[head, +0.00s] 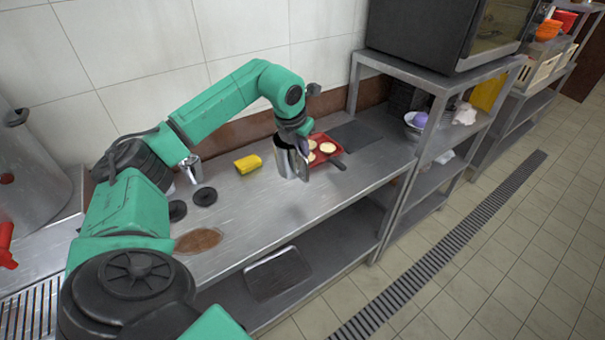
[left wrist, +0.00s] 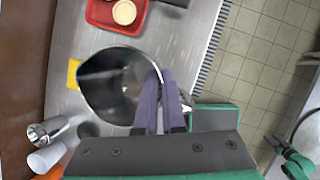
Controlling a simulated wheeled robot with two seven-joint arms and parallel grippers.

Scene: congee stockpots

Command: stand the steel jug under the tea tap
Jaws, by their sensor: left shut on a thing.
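The steel jug (head: 284,160) is upright over the steel counter, near the red tray. It also shows from above in the left wrist view (left wrist: 112,88), open-topped and empty-looking. My left gripper (head: 301,149) is shut on the jug's right side, and its purple-grey fingers (left wrist: 160,106) pinch the wall at the rim. I cannot tell whether the jug's base touches the counter. At the far left is a large steel urn (head: 35,180). A red tap (head: 6,246) shows at the left edge, partly cut off, above a slotted drip grate (head: 30,312). My right gripper is not seen.
A red tray (head: 322,150) with round pale items lies beside the jug. A yellow packet (head: 248,164), a small steel cup (head: 191,168), dark discs (head: 205,196) and a brown patch (head: 198,240) are on the counter leftward. A dark oven (head: 425,30) stands at right.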

